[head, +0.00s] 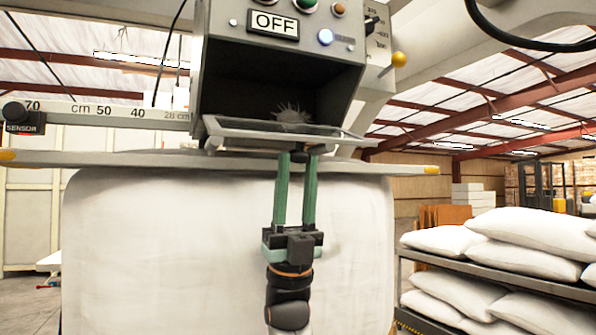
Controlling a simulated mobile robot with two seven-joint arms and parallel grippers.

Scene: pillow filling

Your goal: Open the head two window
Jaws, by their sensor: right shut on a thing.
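The grey machine head (219,60) has a dark open cavity with a spiky grey part inside. Its clear, framed window (240,130) lies folded down at the lower edge of the cavity, nearly flat and leaning out toward me. My right gripper (299,156) comes up from below with green fingers. Its tips are closed at the middle of the window's front edge, on what looks like a small dark handle. No head number is readable. My left gripper is not in view.
An OFF sign (274,24) and buttons are above the cavity. A ruler bar (105,112) with a sensor extends left. A large white pillow (130,250) hangs behind my arm. A rack (500,277) of filled white pillows stands at right.

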